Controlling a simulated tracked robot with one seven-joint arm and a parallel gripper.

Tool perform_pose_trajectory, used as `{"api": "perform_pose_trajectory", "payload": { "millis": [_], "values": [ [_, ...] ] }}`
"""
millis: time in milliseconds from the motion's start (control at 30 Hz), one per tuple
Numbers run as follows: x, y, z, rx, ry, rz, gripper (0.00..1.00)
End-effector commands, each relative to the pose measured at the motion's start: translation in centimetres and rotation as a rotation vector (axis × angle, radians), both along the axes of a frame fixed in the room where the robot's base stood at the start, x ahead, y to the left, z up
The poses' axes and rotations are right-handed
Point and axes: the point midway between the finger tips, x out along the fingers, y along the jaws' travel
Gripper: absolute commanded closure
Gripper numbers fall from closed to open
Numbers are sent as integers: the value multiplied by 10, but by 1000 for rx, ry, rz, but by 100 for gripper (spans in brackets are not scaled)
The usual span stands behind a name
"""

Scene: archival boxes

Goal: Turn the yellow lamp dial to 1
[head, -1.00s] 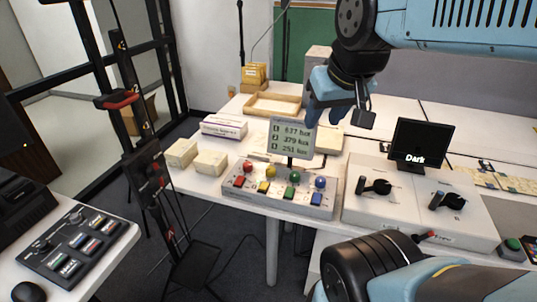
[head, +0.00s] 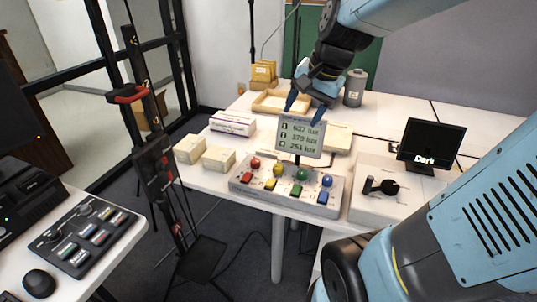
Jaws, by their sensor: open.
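A grey control panel (head: 262,200) sits near the front edge of the white table. It carries red, yellow, green and blue round knobs with a coloured block in front of each. The yellow dial (head: 279,170) is second from the left, with a yellow block (head: 271,185) before it. A small display (head: 301,137) stands behind the panel and lists three lux readings. My gripper (head: 302,112) is open and empty, pointing down above and behind the display, apart from the yellow dial. The dial's setting is too small to read.
A black screen reading "Dark" (head: 430,145) stands at the right, behind a box with a black lever (head: 381,187). Pale boxes (head: 218,158) lie left of the panel. A wooden tray (head: 282,103) and a grey canister (head: 355,88) are at the back.

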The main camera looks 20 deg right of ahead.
Motion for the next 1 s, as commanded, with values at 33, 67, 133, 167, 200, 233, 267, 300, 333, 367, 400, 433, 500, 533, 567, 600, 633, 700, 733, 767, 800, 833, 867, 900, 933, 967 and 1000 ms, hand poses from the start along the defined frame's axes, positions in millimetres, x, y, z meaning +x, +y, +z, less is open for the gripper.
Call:
{"api": "perform_pose_trajectory", "payload": {
  "millis": [33,67,133,167,200,233,267,300,333,367,400,433,500,533,567,600,633,700,733,767,800,833,867,900,933,967,1000],
  "values": [
    [12,-2,-9,42,34,-70,38],
    [19,-3,-14,66,51,-114,38],
    [34,-5,-24,122,91,-217,38],
    [40,-6,-30,144,109,-262,38],
    [49,-8,-37,174,133,-324,38],
    [55,-9,-42,196,150,-369,38],
    [62,-11,-48,217,168,-416,38],
    [70,-13,-55,245,193,-479,38],
    [76,-15,-62,264,211,-525,38],
    [82,-17,-68,283,229,-573,38],
    [90,-19,-76,309,252,-637,38],
    [96,-22,-83,325,270,-685,38],
    [108,-27,-100,365,312,-797,38],
    [113,-29,-107,381,329,-845,38],
    [119,-32,-114,396,345,-893,38],
    [125,-35,-123,414,366,-953,38],
    [129,-37,-130,426,381,-997,38],
    [137,-42,-144,452,412,-1091,38],
    [140,-45,-150,460,422,-1126,38],
    [143,-47,-155,469,431,-1158,38],
    [147,-49,-161,478,443,-1197,38],
    [149,-51,-164,484,449,-1220,38],
    [150,-52,-168,489,456,-1242,38],
    [152,-53,-172,495,463,-1266,38],
    [153,-54,-174,499,467,-1280,38],
    [154,-54,-175,501,470,-1290,38],
    [154,-55,-178,502,473,-1300,38]
  ]
}}
